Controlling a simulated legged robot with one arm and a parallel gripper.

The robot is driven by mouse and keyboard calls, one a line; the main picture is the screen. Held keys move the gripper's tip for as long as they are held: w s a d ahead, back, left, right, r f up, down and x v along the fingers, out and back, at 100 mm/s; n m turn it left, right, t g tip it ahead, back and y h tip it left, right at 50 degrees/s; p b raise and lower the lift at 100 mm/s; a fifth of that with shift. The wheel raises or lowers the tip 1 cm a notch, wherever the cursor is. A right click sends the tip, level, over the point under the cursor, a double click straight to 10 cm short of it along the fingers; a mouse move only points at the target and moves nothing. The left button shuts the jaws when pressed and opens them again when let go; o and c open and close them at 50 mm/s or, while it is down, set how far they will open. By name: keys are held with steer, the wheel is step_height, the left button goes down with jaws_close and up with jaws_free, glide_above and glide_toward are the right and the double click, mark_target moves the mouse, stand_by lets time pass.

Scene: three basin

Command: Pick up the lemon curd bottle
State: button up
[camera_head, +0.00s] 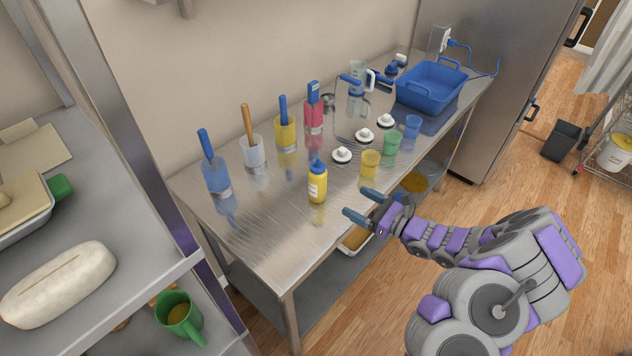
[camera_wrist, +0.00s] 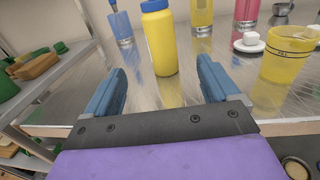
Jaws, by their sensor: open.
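The lemon curd bottle (camera_head: 317,186) is yellow with a blue cap and a pale label. It stands upright near the front edge of the steel table (camera_head: 262,240). In the wrist view the bottle (camera_wrist: 161,42) stands ahead of my gripper, its body lying between the two blue fingers in the picture. My gripper (camera_head: 364,205) is open and empty at the front edge of the table, to the right of the bottle and apart from it. It also shows in the wrist view (camera_wrist: 163,88).
Containers with utensils, including a blue one (camera_head: 216,177), line the back. A blue basin (camera_head: 431,86) is at the far end. A shelf with bread (camera_head: 60,283) is at left.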

mark_target(325, 185)
steer(key=b+x, duration=0.2)
steer(key=x, duration=0.9)
steer(key=shift+w+a+b, duration=0.1)
steer(key=shift+a+b, duration=0.15)
steer(key=shift+b, duration=0.15)
steer(key=shift+w+a+b, duration=0.35)
steer(key=shift+w+a, duration=0.05)
steer(key=b+x, duration=0.1)
steer(key=x, duration=0.2)
steer(key=shift+w+a, duration=0.1)
steer(key=shift+a, duration=0.05)
steer(key=shift+w+a, duration=0.15)
steer(key=shift+a, duration=0.45)
steer(key=shift+d+r, duration=0.1)
steer(key=shift+d, duration=0.3)
steer(key=c, duration=0.5)
steer(key=shift+a, duration=0.2)
steer(key=c, duration=0.7)
